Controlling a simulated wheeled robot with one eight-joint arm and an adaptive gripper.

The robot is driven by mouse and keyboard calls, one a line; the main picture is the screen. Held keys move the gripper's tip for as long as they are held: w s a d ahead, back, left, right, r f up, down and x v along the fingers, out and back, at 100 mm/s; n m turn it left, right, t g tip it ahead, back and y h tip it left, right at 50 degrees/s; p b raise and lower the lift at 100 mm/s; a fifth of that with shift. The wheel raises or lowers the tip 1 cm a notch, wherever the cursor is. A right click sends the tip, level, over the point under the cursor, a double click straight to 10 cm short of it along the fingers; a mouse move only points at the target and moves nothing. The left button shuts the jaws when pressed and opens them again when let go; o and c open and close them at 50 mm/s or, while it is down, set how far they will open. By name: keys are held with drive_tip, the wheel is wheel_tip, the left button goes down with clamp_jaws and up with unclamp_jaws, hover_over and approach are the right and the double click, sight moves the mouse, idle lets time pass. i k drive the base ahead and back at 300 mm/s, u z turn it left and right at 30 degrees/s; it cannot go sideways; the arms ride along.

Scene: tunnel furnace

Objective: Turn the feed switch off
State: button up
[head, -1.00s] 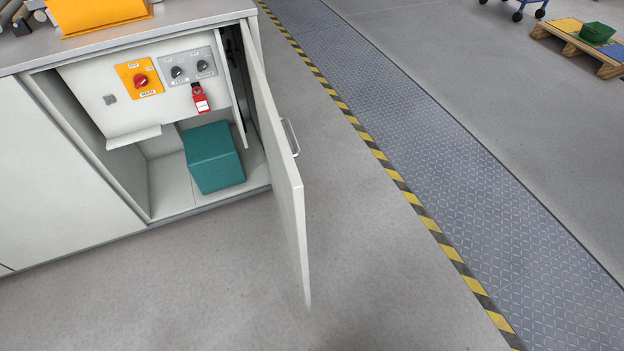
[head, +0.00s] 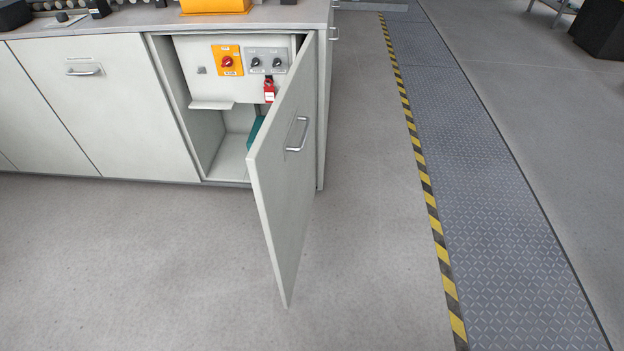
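A light control panel (head: 212,86) sits inside the open cabinet. On its right a grey plate (head: 267,52) carries two dark knobs, a left knob (head: 256,62) and a right knob (head: 277,62). Their labels are too small to read surely now; the left one looked like FEED in the earlier view. To the left is an orange plate (head: 229,47) with a red rotary switch (head: 227,62). A red padlock or tag (head: 269,91) hangs under the grey plate. My gripper is not in view.
The cabinet door (head: 277,185) stands open toward me, with a metal handle (head: 298,134); it partly hides the interior and a teal box (head: 255,131). The floor in front is clear. A yellow-black stripe (head: 427,185) edges a metal-plate walkway on the right.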

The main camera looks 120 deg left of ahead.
sight(255, 61)
drive_tip(key=u, duration=4.35)
drive_tip(key=i, duration=1)
